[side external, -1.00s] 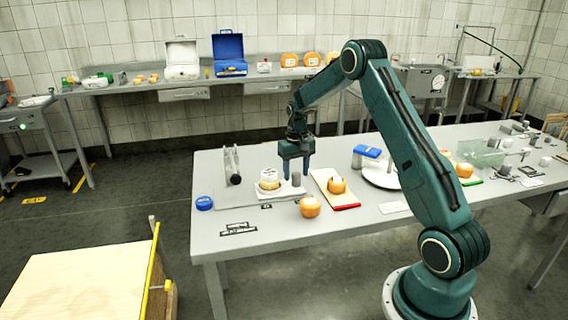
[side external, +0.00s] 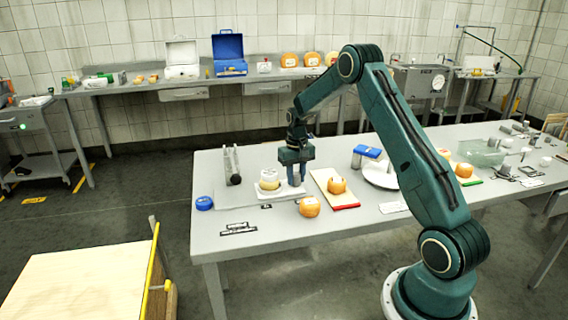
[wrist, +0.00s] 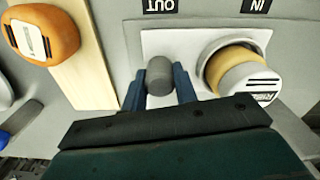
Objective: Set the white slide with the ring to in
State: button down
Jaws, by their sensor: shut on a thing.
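The white slide (wrist: 151,43) is a flat plate with a grey cylindrical knob (wrist: 159,75) and a round ring (wrist: 207,55). In the wrist view, an upside-down OUT label (wrist: 160,5) is by the knob and an IN label (wrist: 256,5) is by the ring. My gripper (wrist: 160,80) is shut on the knob, one finger on each side. In the side view my gripper (side external: 296,178) points down at the slide, hiding most of the knob.
A cutting board (side external: 322,180) with an orange cheese stands right of the slide.

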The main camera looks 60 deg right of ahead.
aim_at(260, 189)
jog(key=w+a, duration=0.8)
jog(key=shift+w+a, duration=0.1)
jog(key=c, duration=1.2)
grip_release()
jog(key=shift+w, duration=0.1)
jog(key=shift+o, duration=0.5)
jog(key=shift+r, duration=0.15)
notch_tip(260, 189, up, 14)
jog(key=shift+f, duration=0.2)
